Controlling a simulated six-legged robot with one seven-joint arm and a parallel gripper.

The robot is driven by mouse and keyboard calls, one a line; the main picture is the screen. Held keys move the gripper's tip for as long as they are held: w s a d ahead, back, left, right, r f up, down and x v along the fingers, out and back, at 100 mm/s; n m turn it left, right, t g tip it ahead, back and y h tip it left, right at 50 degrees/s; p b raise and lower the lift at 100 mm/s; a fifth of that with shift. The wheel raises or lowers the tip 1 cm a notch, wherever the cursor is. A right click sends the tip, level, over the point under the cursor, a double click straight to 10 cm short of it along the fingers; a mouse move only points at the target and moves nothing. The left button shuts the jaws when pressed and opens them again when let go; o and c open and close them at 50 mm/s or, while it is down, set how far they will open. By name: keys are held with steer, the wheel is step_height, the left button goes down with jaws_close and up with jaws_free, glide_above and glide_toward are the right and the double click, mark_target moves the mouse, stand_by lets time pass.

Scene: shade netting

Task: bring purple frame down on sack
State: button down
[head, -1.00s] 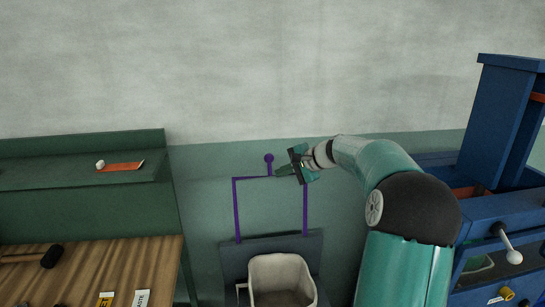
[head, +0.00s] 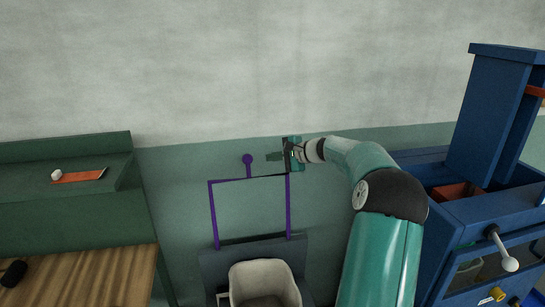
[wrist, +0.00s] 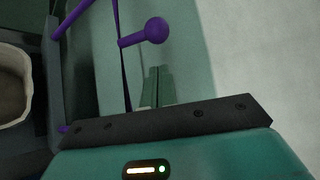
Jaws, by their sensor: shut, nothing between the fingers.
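The purple frame (head: 213,215) stands upright behind the sack, with a thin top bar and a round knob (head: 248,159) on a short stem above it. In the wrist view the knob (wrist: 157,29) is close ahead of my fingers. The pale sack (head: 235,283) sits open-mouthed below the frame, in front of a dark panel; its rim shows at the left of the wrist view (wrist: 28,70). My gripper (head: 270,157) is shut and empty, just right of the knob and slightly above the top bar. Its fingers (wrist: 155,85) point left, apart from the knob.
A green bench with a wooden top (head: 90,275) stands left, with an orange-red item (head: 80,176) on its shelf. A blue machine (head: 490,130) with a lever ball (head: 510,264) stands right. A plain wall is behind.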

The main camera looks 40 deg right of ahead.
steer(key=x, duration=0.7)
steer(key=shift+s+a+r, duration=0.1)
steer(key=shift+a, duration=0.05)
